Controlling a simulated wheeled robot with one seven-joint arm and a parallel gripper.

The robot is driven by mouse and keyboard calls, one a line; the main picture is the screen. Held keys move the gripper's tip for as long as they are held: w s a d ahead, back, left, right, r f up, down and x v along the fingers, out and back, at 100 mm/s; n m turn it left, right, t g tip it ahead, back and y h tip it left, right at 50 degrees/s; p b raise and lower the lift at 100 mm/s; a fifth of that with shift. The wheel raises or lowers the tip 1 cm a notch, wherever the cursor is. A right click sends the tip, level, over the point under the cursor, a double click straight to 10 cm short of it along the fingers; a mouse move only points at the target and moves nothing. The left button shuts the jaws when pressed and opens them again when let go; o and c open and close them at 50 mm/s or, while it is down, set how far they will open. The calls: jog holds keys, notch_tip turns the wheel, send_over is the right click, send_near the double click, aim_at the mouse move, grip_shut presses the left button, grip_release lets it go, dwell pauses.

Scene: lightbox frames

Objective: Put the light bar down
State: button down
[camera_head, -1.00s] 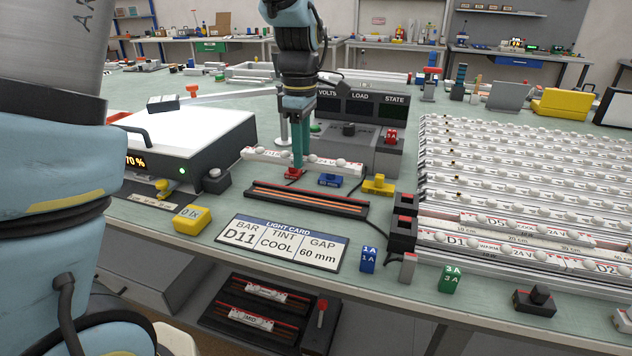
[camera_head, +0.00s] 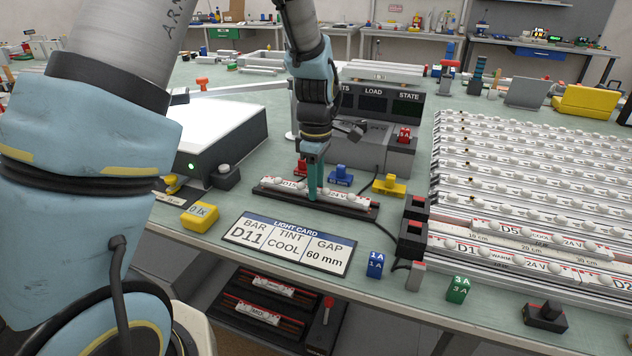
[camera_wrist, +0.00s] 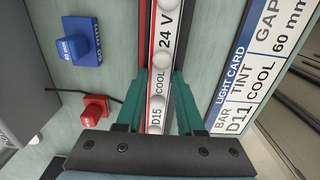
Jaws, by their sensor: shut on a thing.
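My gripper (camera_head: 314,190) has teal fingers and points down at the black test tray (camera_head: 345,209). It is shut on a white light bar (camera_head: 284,186) with round lenses. In the wrist view the bar (camera_wrist: 165,62) reads D15, COOL, 24 V and lies between the fingers (camera_wrist: 166,85). The bar lies lengthwise along the tray, at or just above it; I cannot tell whether it rests fully. The light card (camera_head: 289,244) in front reads bar D11, cool, gap 60 mm.
Behind the tray are red (camera_head: 301,167), blue (camera_head: 341,175) and yellow (camera_head: 389,186) plugs; the blue one reads 60 mm in the wrist view. A display box (camera_head: 380,105) stands behind them. A rack of bars (camera_head: 520,190) fills the right. A yellow block (camera_head: 199,216) is at left.

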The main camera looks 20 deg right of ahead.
jog(key=shift+f, duration=0.1)
jog(key=c, duration=0.5)
grip_release()
notch_tip(320, 180, up, 12)
jog(key=b, duration=0.2)
jog(key=s+a+f+m, duration=0.1)
jog(key=a+f+m, duration=0.1)
jog(key=a, duration=0.8)
jog(key=s+a+f+m+t, duration=0.1)
jog(key=a+m, duration=0.4)
jog(key=a, duration=0.5)
jog(key=s+a+f+m, duration=0.2)
jog(key=a+f+m, duration=0.1)
jog(key=a, duration=0.7)
jog(key=shift+a+m+t, duration=0.1)
jog(key=shift+m+t, duration=0.2)
